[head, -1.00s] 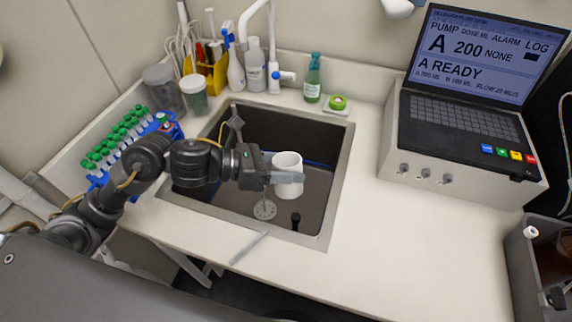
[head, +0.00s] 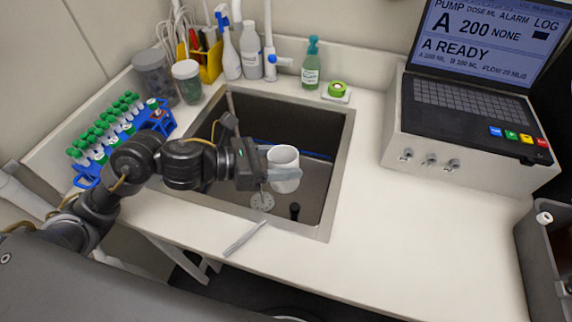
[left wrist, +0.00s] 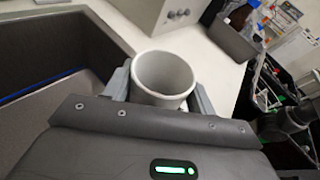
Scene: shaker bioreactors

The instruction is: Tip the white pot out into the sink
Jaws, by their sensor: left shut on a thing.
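The white pot (head: 284,168) is held over the sink (head: 333,194) in the head view. My left gripper (head: 284,174) is shut on the pot, with a finger on each side of it. The pot looks close to upright in the head view. In the left wrist view the pot (left wrist: 163,78) sits between the two grey fingers with its round mouth showing; I see no contents in it. The sink's dark basin and its drain (head: 262,201) lie below. My right gripper is not in view.
A tap (head: 270,58) stands behind the sink, with bottles and a green soap bottle (head: 311,66) along the back. A blue rack of green-capped tubes (head: 122,128) is at left. The pump unit (head: 465,130) is at right. The counter right of the sink is clear.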

